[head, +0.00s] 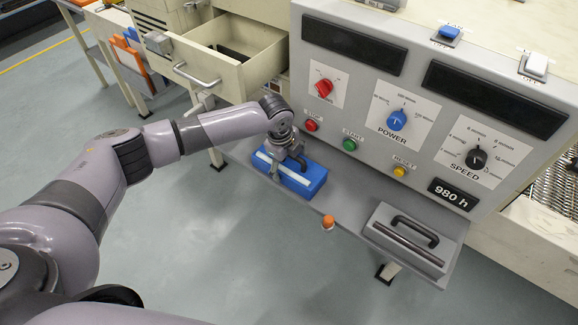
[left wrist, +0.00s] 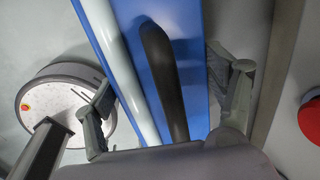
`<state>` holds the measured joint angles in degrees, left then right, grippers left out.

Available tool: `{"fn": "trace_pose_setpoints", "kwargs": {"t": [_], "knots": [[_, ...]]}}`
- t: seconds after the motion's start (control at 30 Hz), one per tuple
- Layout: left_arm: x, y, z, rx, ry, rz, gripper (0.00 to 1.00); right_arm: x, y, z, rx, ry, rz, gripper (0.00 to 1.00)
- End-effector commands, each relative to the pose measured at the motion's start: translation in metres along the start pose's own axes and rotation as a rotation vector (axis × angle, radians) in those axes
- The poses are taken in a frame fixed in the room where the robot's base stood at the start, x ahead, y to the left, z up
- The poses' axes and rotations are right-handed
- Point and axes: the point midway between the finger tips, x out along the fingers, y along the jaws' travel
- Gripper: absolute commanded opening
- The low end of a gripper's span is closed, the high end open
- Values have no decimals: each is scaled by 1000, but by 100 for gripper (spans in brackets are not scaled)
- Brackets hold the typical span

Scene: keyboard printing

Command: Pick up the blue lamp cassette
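The blue lamp cassette (head: 311,181) lies on the grey shelf below the control panel, with a white tube along its top and a dark handle. My left gripper (head: 284,158) is over the cassette at its handle. In the left wrist view the blue cassette body (left wrist: 196,100), white tube (left wrist: 115,60) and dark handle (left wrist: 160,75) lie between the spread fingers of my left gripper (left wrist: 164,76). The fingers are apart and no grip on the handle shows. Part of the cassette in the head view is hidden by the gripper. My right gripper is not in view.
The control panel (head: 425,188) with knobs and buttons rises close behind the cassette. An open drawer (head: 235,55) juts out behind my left forearm. An orange-capped piece (head: 328,222) and a grey box with a dark handle (head: 412,252) are to the right. The floor in front is clear.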

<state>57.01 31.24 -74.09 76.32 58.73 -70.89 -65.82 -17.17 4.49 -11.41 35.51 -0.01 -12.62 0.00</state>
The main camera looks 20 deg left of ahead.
Motion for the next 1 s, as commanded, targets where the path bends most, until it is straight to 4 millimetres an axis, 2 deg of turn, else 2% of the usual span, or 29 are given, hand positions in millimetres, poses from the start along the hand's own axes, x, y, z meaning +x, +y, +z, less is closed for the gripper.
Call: {"fn": "trace_pose_setpoints", "kwargs": {"t": [0.07,0.83,1.0], "knots": [[0,1,0,0,-1,3,68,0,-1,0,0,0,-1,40],[2,3,0,1,-1,7,17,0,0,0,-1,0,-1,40],[0,1,0,1,-1,3,16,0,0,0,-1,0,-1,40]]}}
